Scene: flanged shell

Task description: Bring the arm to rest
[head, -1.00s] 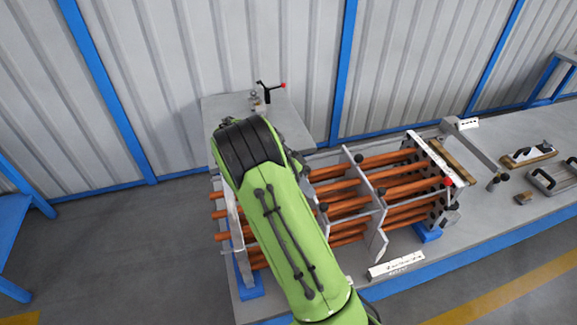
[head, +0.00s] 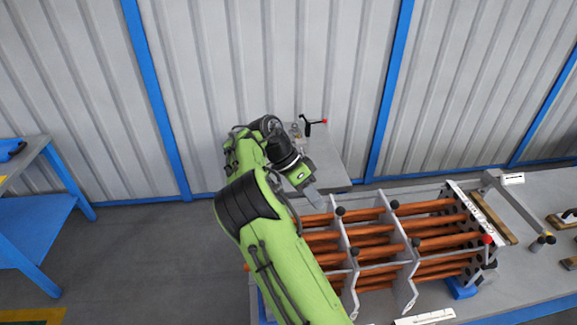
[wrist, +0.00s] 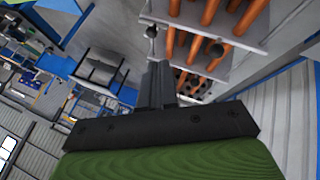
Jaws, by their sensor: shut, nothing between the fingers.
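My green arm reaches up from the bottom of the head view and bends at a black joint. Its wrist end is beside the left end of the tube bundle, above the bench's back edge. My gripper (wrist: 158,84) shows in the wrist view as dark fingers close together, with nothing between them.
A grey bench (head: 540,268) carries the bundle. A blue table (head: 40,205) is at the left. Open floor (head: 140,255) lies between. A ribbed wall closes the back.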

